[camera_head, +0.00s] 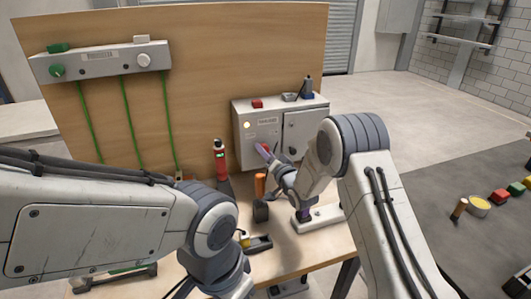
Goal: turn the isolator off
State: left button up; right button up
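A grey cabinet (263,122) stands on the workbench against the wooden board. Its left part carries a small pale lamp and a label, and its right part is a door. I cannot clearly make out the isolator's handle or its position. My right gripper (272,160) is in front of the cabinet's lower front, pointing up and left. A small purple and reddish piece (264,150) shows at its tip; I cannot tell whether it is held, touched or only behind. The finger gap is too small to read. My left arm reaches in from the left; its gripper does not show.
A red bottle (220,158) and an orange-handled tool (260,187) stand on the bench (292,258) near the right gripper. A black and yellow tool (257,243) lies in front. A grey panel (105,62) with green cables hangs on the board. Small items sit atop the cabinet.

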grip_shut()
jog(key=shift+a+r+n+g+h+b, duration=0.1)
jog(key=shift+n+g+h+b, duration=0.25)
jog(key=shift+n+b, duration=3)
jog(key=shift+a+r+n+g+h+b, duration=0.15)
jog(key=shift+n+h+b, duration=0.3)
jog(key=shift+n+b, duration=2.9)
jog(key=shift+d+f, duration=0.1)
jog(key=o, duration=0.7)
grip_release()
jog(key=shift+s, duration=0.1)
